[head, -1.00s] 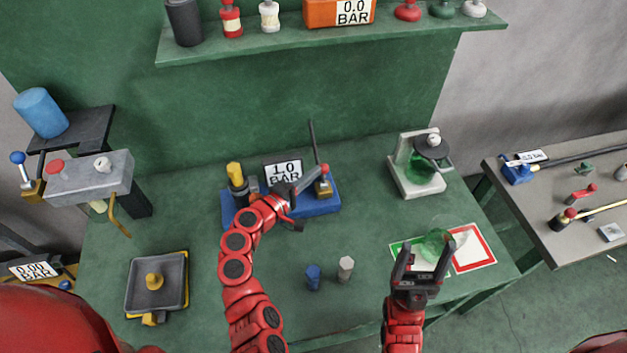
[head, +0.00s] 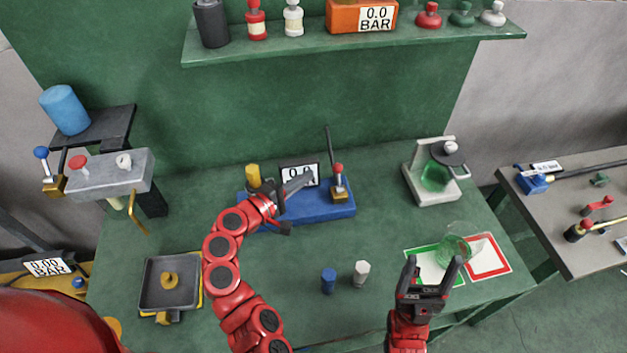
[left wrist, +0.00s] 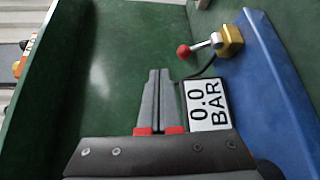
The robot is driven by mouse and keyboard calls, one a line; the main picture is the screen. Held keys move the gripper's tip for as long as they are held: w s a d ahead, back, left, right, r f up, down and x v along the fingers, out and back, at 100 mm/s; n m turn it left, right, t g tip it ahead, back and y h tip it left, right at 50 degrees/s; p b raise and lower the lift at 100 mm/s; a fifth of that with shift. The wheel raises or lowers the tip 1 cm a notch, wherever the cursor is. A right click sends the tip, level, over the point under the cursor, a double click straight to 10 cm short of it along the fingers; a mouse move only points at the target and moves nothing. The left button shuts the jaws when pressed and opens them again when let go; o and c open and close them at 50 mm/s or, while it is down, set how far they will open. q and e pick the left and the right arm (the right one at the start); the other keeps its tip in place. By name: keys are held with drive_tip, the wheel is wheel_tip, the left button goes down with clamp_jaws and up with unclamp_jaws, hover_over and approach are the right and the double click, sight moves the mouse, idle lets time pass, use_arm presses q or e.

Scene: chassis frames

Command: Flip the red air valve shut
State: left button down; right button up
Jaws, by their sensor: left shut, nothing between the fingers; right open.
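The red air valve (head: 338,170) has a brass body and a red-knobbed lever on the right end of the blue base (head: 318,209). Its lever points up in the head view. In the left wrist view its red knob (left wrist: 184,52) points left from the brass body (left wrist: 230,40). The gauge (head: 298,174) beside it reads 0.0 BAR. My left gripper (head: 308,179) is shut and empty in front of the gauge, left of the valve and apart from it. Its shut fingers (left wrist: 158,72) partly border the gauge in the left wrist view. My right gripper (head: 435,260) is open and empty.
A blue peg (head: 328,281) and a white peg (head: 361,273) stand on the green table. A grey tray (head: 150,295) is at left. A shelf (head: 355,50) overhangs the back.

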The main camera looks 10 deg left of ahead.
use_arm(q)
drive_tip(key=s+a+r, duration=0.1)
drive_tip(key=s+a+r+b, duration=0.1)
drive_tip(key=s+a, duration=0.1)
drive_tip(key=shift+a+r+b, duration=0.25)
drive_tip(key=shift+b, duration=0.05)
drive_tip(key=shift+s+a, duration=0.1)
idle(0.4)
